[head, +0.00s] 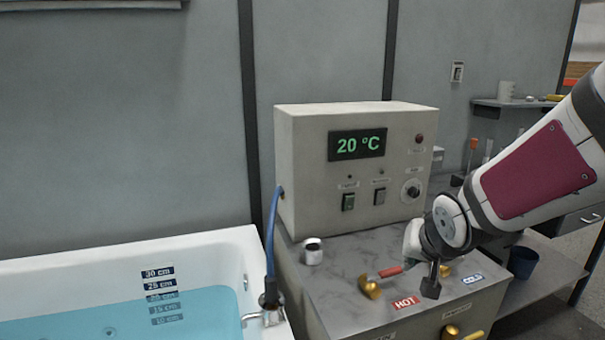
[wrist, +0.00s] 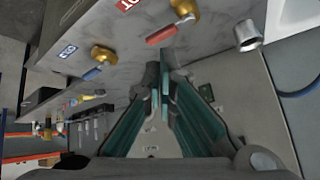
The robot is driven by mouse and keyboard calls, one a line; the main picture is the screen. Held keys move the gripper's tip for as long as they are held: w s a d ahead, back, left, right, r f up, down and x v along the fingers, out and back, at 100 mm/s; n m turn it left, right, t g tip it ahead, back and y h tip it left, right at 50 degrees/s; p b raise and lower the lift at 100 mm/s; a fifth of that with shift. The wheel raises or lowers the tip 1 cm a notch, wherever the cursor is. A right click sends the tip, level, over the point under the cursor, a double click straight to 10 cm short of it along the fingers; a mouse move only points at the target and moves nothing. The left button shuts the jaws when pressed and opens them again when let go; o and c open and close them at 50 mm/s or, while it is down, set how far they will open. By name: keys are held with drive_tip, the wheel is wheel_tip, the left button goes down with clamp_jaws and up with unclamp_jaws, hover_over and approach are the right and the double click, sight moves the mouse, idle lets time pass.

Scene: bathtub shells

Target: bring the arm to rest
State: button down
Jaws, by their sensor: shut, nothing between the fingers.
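My gripper (head: 431,285) is shut and empty. In the head view it hangs over the grey counter (head: 345,270), near the red-handled brass valve (head: 372,287) and the HOT label (head: 405,303). My arm comes in from the right. In the wrist view the two fingers of my gripper (wrist: 161,75) are together at the centre. There the red valve handle (wrist: 161,35) and the blue valve handle (wrist: 92,74) lie beyond the fingertips. In the head view the blue handle is hidden behind my gripper.
A beige control box (head: 305,175) reading 20 °C stands at the back of the counter. A small metal cylinder (head: 312,252) is in front of it. The white bathtub (head: 215,245) holds blue water at left. A shelf (head: 515,103) is at back right.

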drive_tip(key=s+r+n+g, duration=0.1)
drive_tip(key=s+r, duration=0.1)
drive_tip(key=s, duration=0.7)
drive_tip(key=s+a+r+n+g+p, duration=0.1)
drive_tip(key=s+r, duration=0.2)
drive_tip(key=s, duration=0.5)
drive_tip(key=s+r+n+g, duration=0.1)
drive_tip(key=s+r, duration=0.1)
drive_tip(key=s, duration=0.7)
drive_tip(key=shift+s+a+r+n+g+y, duration=0.25)
drive_tip(key=shift+s+a+n+g+y, duration=0.05)
drive_tip(key=shift+s+a+g, duration=0.1)
